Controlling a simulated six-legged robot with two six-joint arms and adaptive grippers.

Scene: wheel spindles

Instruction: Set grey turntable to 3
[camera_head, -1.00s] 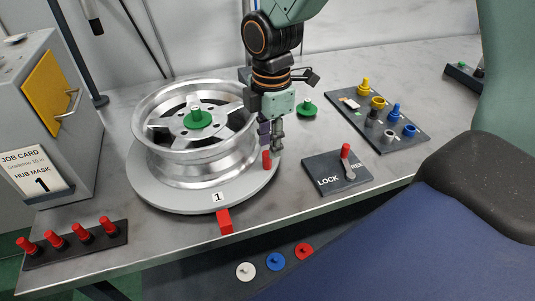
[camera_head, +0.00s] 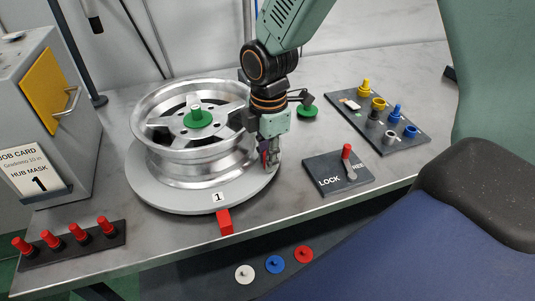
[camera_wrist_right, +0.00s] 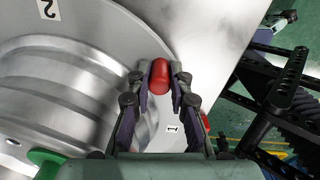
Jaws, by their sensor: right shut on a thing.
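The grey turntable (camera_head: 160,196) is a round disc on the bench and carries a silver wheel (camera_head: 185,158). Its label "1" (camera_head: 219,197) faces the front, beside a red pointer block (camera_head: 225,221) at the edge. My right gripper (camera_head: 271,158) is low over the turntable's right rim. In the right wrist view it (camera_wrist_right: 160,80) is shut on an upright red peg (camera_wrist_right: 160,76) on the rim. That view also shows the label "2" (camera_wrist_right: 48,8). The head view mostly hides the peg. My left gripper is not in view.
A LOCK plate (camera_head: 325,177) with a red-knobbed lever (camera_head: 347,153) stands right of the turntable; its second word is partly covered. A rack of several red pegs (camera_head: 80,243) lies front left. A dark tray (camera_head: 375,117) holds coloured parts. A grey cabinet (camera_head: 75,110) stands left.

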